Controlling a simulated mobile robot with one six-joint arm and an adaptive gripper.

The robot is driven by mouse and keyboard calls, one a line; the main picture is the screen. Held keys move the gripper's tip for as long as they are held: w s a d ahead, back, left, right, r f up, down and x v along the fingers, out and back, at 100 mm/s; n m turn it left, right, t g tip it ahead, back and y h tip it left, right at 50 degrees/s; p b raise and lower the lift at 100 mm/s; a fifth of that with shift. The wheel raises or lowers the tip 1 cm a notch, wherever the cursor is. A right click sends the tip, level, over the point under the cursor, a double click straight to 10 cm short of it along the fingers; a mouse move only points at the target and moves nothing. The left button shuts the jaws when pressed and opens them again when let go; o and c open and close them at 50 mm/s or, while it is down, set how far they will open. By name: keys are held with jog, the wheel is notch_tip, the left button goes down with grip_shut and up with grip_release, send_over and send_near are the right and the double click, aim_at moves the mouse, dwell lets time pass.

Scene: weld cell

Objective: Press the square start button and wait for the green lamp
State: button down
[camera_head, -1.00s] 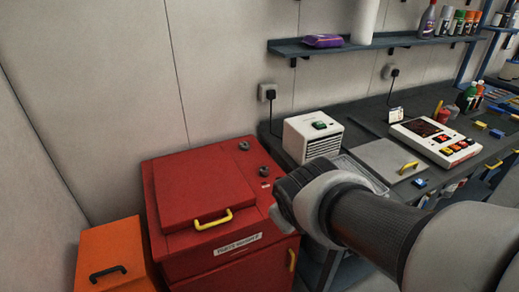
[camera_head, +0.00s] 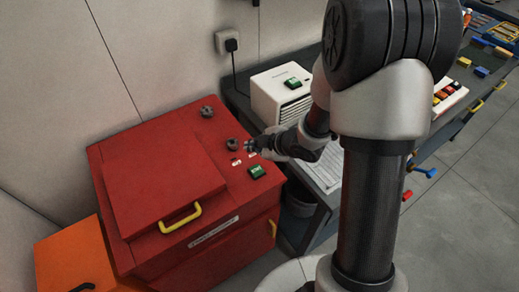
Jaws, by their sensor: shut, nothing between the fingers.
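The red parts washer (camera_head: 134,147) has a closed lid with a yellow handle. On its top right are two dark round knobs (camera_head: 207,111), (camera_head: 233,144) and a green square button (camera_head: 257,171) near the front right corner. Small white-and-red marks (camera_head: 236,162) lie between the knobs and the button; I cannot make out a lit green lamp. My gripper (camera_head: 249,147) is shut and empty. It reaches in from the right above the washer's top, beside the nearer knob and behind the green button, apart from the button as far as I can tell.
A white box (camera_head: 270,101) with another green button (camera_head: 294,84) stands on the bench behind my gripper. My arm hides part of the bench. An orange box (camera_head: 70,262) is at lower left; open floor is at right.

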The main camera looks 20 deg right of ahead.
aim_at(255, 171)
jog(key=shift+s+a, duration=0.1)
jog(key=shift+f, duration=0.1)
notch_tip(255, 171, down, 9)
jog(key=b, duration=0.8)
dwell(1.3)
jog(key=shift+f+b, duration=0.3)
jog(key=shift+b, duration=0.1)
